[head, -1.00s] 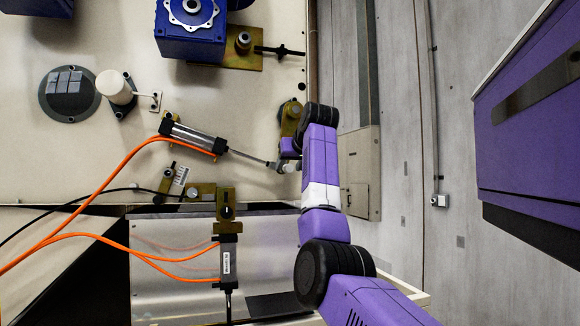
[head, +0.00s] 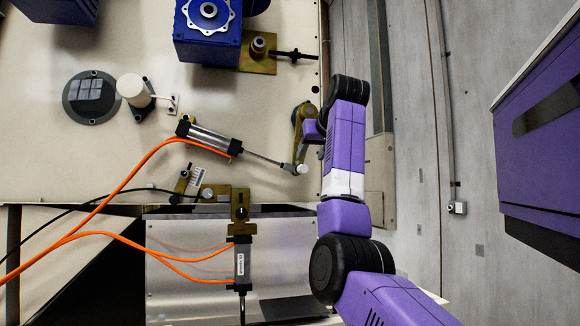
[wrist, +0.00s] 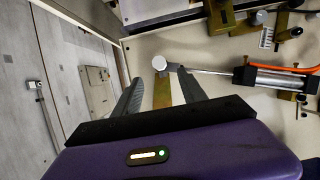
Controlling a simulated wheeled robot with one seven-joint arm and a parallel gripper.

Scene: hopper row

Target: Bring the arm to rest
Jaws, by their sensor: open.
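My purple arm reaches up the middle of the head view and bends at a black joint near the machine panel's right edge. In the wrist view my gripper (wrist: 160,98) is open, its two grey fingers apart. A brass lever (wrist: 162,92) shows between and beyond the fingers. The lever's rod-end joint (wrist: 160,64) lies just past the fingertips. I cannot tell whether a finger touches the lever.
A pneumatic cylinder (head: 212,140) with an orange hose (head: 110,195) links to the lever by a rod. A second cylinder (head: 242,264) hangs below. A blue gearbox (head: 207,35) is above.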

